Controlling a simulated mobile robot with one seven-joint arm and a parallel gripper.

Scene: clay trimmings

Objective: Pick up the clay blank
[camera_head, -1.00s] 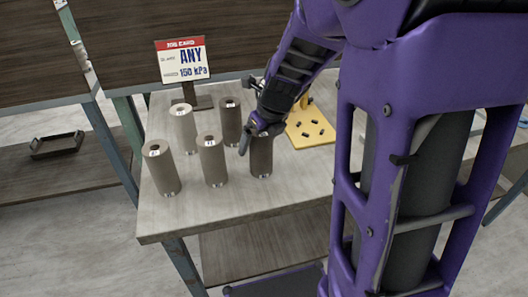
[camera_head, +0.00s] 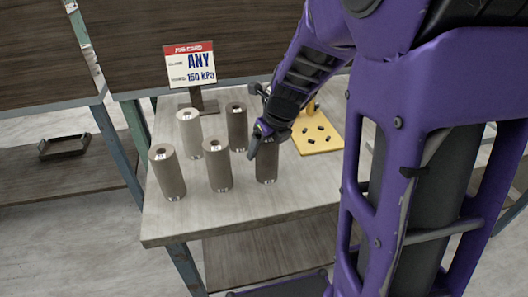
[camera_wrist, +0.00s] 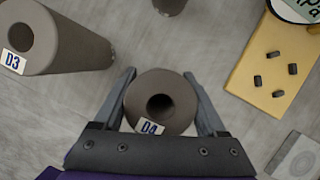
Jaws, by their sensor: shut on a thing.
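The clay blank (camera_head: 266,169) is a grey-brown upright cylinder at the right end of the group on the table. In the wrist view its round top (camera_wrist: 174,88) with a dark centre hole and a "D4" label sits between my fingers. My gripper (camera_wrist: 162,102) is shut on this blank, one finger on each side. In the head view my gripper (camera_head: 260,140) is at the blank's upper part. The blank appears to stand on the table; I cannot tell whether its base is clear. Another cylinder, labelled "D3" (camera_wrist: 62,45), lies to the left in the wrist view.
Other cylinders stand close to the left and behind: front-left (camera_head: 168,173), front-middle (camera_head: 218,168), paler back-left (camera_head: 189,133), and back (camera_head: 237,128). A job card (camera_head: 190,66) stands behind. A yellow board (camera_head: 322,143) with several small dark pieces lies right. The table's front strip is clear.

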